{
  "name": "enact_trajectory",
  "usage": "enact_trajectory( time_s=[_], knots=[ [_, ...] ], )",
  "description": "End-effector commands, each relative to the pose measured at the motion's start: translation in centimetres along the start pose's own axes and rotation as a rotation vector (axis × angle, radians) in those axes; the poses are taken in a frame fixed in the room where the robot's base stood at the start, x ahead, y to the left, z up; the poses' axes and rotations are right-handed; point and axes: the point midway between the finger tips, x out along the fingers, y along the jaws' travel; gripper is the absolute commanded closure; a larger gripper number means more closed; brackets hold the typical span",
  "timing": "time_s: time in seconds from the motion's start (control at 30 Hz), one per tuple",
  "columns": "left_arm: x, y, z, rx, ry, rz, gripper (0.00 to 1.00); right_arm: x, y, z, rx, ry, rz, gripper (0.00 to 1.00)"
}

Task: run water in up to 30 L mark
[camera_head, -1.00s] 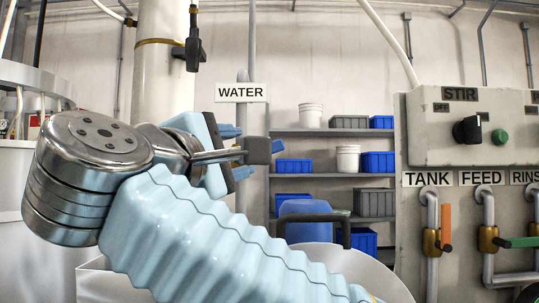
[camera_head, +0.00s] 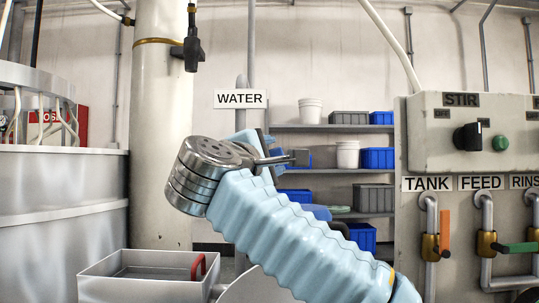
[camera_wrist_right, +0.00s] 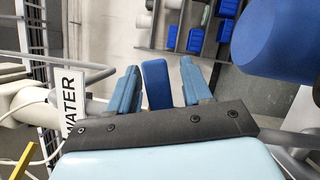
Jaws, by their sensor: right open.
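The WATER sign (camera_head: 241,98) hangs on a thin grey pipe in the head view and shows sideways in the wrist view (camera_wrist_right: 70,102). My right gripper (camera_head: 274,150) is just below and right of the sign, its fingers mostly hidden by its wrist. In the wrist view its two blue fingers (camera_wrist_right: 158,75) are apart. A rounded dark blue piece (camera_wrist_right: 156,84), perhaps a lever, appears between them; I cannot tell whether it touches either. A pale round tub (camera_head: 250,288) is partly hidden below my right arm. No 30 L mark is legible. My left gripper is out of view.
The panel (camera_head: 430,125) at right carries STIR controls and the TANK (camera_head: 445,235) and FEED (camera_head: 512,245) valve handles. A shelf with bins (camera_head: 375,198) stands behind. A grey tray (camera_head: 150,270) with a red handle stands at lower left, near a large tank (camera_head: 65,185).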

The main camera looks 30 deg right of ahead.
Motion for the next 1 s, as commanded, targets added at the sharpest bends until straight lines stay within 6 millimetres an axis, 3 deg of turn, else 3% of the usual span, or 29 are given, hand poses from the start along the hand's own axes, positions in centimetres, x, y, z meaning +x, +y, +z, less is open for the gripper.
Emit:
enact_trajectory(
  time_s=[0.13,0.43,0.7,1.0],
  knots=[
    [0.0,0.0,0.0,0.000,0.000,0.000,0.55,0.0,0.0,0.0,0.000,0.000,0.000,0.53],
    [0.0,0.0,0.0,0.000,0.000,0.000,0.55,-0.1,0.0,0.0,0.000,0.000,0.001,0.99],
    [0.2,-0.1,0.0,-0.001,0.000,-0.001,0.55,-0.1,-0.1,-0.1,0.005,0.001,-0.002,1.00],
    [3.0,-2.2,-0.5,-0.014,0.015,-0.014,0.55,-0.2,-1.9,-0.4,0.218,0.003,-0.089,1.00]
  ],
)
